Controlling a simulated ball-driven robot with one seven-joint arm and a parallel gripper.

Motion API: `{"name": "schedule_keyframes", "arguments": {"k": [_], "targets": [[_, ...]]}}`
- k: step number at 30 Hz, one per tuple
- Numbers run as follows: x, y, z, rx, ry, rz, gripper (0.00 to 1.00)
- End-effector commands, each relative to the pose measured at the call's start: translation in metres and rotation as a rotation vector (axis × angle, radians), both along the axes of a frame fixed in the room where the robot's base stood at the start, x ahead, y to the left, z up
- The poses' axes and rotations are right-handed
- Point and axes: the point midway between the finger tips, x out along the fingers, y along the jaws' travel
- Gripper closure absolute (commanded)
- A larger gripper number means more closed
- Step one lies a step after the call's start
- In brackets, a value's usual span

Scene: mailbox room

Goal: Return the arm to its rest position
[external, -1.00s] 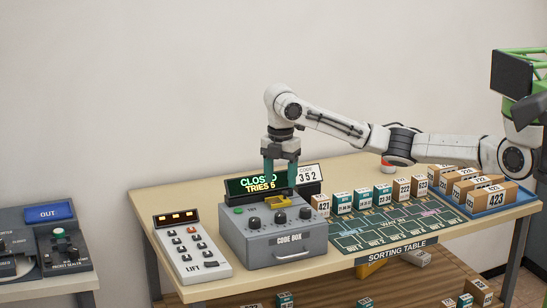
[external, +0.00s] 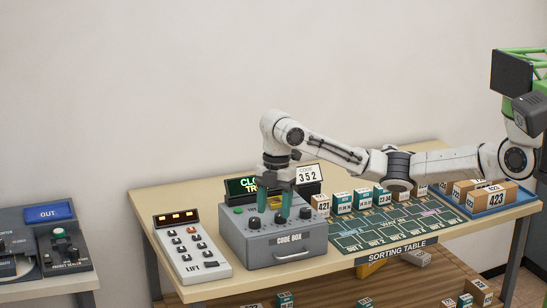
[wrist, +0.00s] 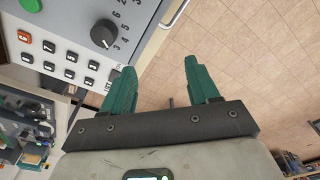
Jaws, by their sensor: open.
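My gripper (external: 273,204) has two green fingers and hangs pointing down over the front knobs of the grey code box (external: 291,246). In the wrist view the fingers (wrist: 160,85) stand apart with nothing between them, and one code box knob (wrist: 104,33) shows at the upper left. My arm reaches across from the right, well above the table. The fingers hide part of the code box top and part of the display (external: 242,184) behind it. I cannot tell from the pictures whether the fingertips touch the knobs.
The lift panel (external: 192,248) stands left of the code box. A code card (external: 308,175) reading 352 stands behind it. Several boxes line the back of the green sorting mat (external: 380,235), and a blue tray (external: 500,205) holds more at the right. The space above the table's left is clear.

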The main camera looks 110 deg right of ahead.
Motion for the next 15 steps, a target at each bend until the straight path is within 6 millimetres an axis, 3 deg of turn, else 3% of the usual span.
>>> {"name": "schedule_keyframes", "arguments": {"k": [1,7,11,15], "targets": [[0.015,0.034,-0.022,0.035,-0.023,0.017,0.40],[0.043,0.138,-0.080,0.135,-0.108,-0.008,0.40],[0.042,0.199,-0.115,0.202,-0.140,-0.056,0.40],[0.026,0.256,-0.152,0.263,-0.152,-0.133,0.40]]}}
